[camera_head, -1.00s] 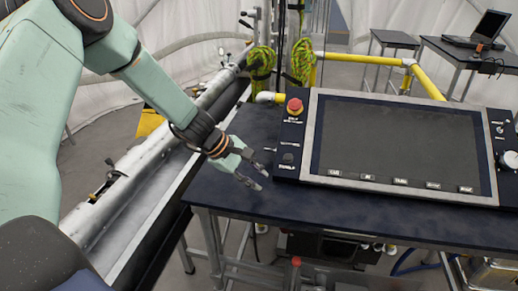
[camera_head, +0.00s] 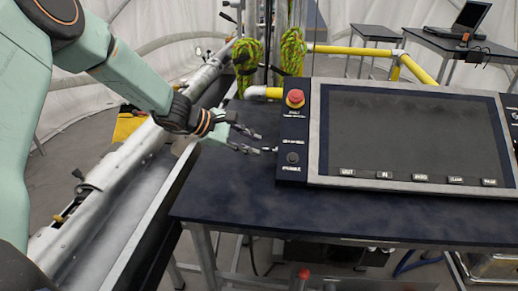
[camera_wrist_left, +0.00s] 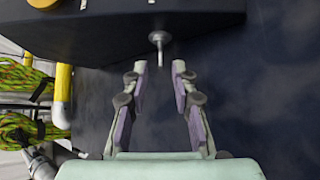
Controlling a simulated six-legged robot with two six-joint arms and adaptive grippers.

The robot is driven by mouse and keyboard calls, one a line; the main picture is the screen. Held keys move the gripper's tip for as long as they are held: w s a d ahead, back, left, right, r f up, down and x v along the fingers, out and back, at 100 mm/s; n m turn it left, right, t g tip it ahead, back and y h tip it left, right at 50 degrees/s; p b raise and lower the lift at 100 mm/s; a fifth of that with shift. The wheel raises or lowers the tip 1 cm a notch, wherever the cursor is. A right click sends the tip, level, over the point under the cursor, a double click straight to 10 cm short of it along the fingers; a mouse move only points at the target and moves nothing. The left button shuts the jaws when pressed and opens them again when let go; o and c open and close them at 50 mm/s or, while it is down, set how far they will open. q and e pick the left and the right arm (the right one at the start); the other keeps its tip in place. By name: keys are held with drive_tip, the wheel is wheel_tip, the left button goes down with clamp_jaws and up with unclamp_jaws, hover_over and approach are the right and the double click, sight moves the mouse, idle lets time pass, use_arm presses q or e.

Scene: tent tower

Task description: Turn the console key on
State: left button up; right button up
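The console (camera_head: 283,155) is a dark panel with a large grey-framed screen, on a dark table. A small metal key (camera_head: 270,149) sticks out from its left side. The key (camera_wrist_left: 158,42) also shows in the left wrist view, its stem pointing toward my gripper. My left gripper (camera_head: 257,141) is open beside the console's left edge. In the left wrist view its two fingers (camera_wrist_left: 160,68) are spread with a gap between them. The key's stem end lies at the mouth of that gap, with no finger visibly closed on it. My right gripper is not in view.
A red emergency button (camera_head: 295,98) stands at the console's upper left corner. The table top (camera_head: 240,200) is clear in front. Yellow-green rope coils (camera_head: 247,62) and yellow pipes (camera_head: 355,50) are behind. A laptop (camera_head: 466,25) sits on a far table.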

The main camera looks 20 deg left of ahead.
sight(265, 149)
use_arm(q)
drive_tip(key=shift+x, duration=1.75)
drive_tip(key=shift+d, duration=0.15)
drive_tip(key=shift+w+f, duration=0.1)
drive_tip(key=shift+f, duration=0.05)
drive_tip(key=shift+c, duration=1.1)
clamp_jaws()
